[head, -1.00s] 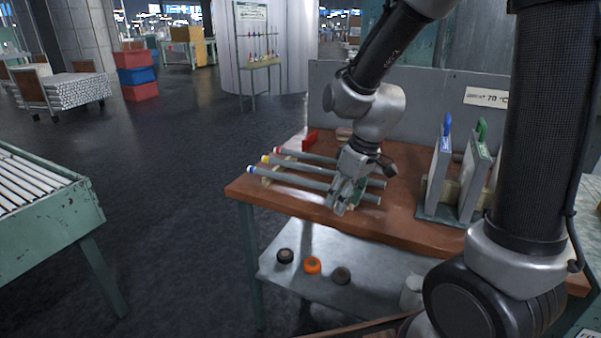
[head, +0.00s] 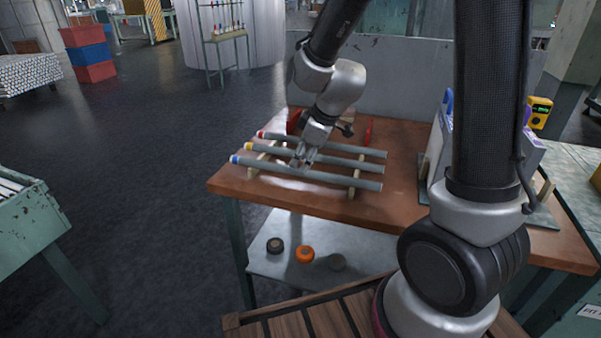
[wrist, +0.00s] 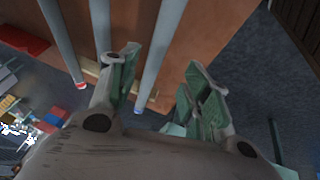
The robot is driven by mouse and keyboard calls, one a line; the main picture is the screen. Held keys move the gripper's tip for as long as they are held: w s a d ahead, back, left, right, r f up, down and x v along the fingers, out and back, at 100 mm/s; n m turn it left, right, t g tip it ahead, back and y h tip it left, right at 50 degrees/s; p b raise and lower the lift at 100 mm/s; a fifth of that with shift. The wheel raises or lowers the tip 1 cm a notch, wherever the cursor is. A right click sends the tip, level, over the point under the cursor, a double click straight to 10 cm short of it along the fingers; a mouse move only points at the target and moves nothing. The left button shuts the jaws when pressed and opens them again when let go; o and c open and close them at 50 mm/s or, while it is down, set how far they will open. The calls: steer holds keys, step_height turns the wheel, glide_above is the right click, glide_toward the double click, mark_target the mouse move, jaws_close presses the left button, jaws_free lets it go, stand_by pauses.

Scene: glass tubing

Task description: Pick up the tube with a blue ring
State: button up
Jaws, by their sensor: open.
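Three grey glass tubes lie side by side across wooden supports on the table. The tube with a blue ring (head: 320,177) is nearest the front edge, its ring at the left end. The yellow-ringed tube (head: 335,163) lies behind it, and the red-ringed tube (head: 345,149) is farthest back. My gripper (head: 301,161) is open and low over the front tube, left of its middle. In the wrist view the blue-ringed tube (wrist: 160,50) shows between the open fingers, closer to the left finger. Contact cannot be told. The left finger hides the middle tube's ring there.
The brown table (head: 400,150) has bare surface right of the tubes. A rack with upright panels (head: 440,135) stands at the right. A red object (head: 294,121) is behind the tubes. The lower shelf (head: 290,237) holds several small rolls.

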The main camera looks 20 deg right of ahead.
mark_target(301, 173)
steer(key=x, duration=0.6)
steer(key=shift+w+d, duration=0.2)
steer(key=shift+d, duration=0.05)
jaws_close()
